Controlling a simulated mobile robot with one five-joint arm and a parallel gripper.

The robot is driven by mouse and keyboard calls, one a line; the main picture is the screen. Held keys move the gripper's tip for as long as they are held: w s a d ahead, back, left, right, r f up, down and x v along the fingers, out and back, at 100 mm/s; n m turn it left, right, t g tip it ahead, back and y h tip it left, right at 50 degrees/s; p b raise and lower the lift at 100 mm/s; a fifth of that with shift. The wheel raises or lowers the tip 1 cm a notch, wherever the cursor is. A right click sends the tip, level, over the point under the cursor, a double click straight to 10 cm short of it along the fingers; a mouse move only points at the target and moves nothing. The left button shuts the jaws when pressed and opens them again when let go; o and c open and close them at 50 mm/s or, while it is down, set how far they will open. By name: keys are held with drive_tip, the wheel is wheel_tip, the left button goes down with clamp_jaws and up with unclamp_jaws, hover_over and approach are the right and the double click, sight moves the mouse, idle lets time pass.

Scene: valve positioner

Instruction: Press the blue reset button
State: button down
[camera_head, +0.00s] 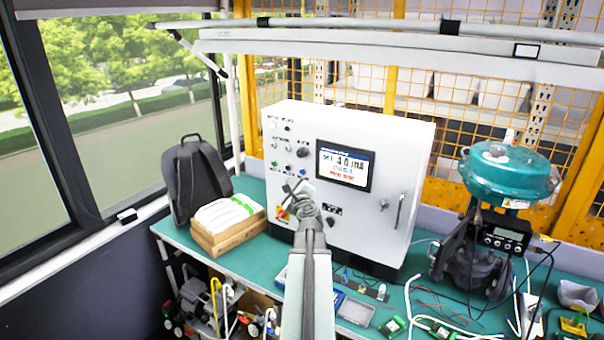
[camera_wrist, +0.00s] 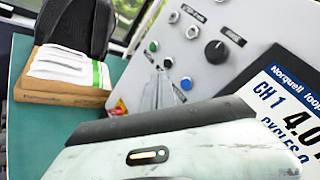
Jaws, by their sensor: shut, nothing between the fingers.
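The blue button (camera_wrist: 186,84) is on the light grey front of the control cabinet (camera_head: 393,158), at the right end of a slanting row in the wrist view. A green button (camera_wrist: 153,46) and a dark button (camera_wrist: 168,62) share that row. In the head view the blue button (camera_head: 302,173) is small, just above my gripper (camera_head: 294,188). In the wrist view my gripper's narrow fingers (camera_wrist: 160,92) are shut and empty. Their tips appear just left of the blue button. I cannot tell how far they are from the panel.
A black selector knob (camera_wrist: 215,51) and a display screen (camera_head: 344,166) are near the buttons. A cardboard box (camera_head: 226,238) with a white stack and a black backpack (camera_head: 196,178) stand left. A teal valve actuator (camera_head: 508,172) stands right. Cables and parts clutter the front bench.

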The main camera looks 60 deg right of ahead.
drive_tip(key=shift+d, duration=2.5)
drive_tip(key=shift+d, duration=0.4)
drive_tip(key=shift+d, duration=0.35)
idle(0.3)
idle(0.4)
drive_tip(key=shift+a, duration=0.75)
drive_tip(key=shift+a, duration=0.1)
drive_tip(key=a, duration=0.4)
drive_tip(key=shift+a, duration=0.4)
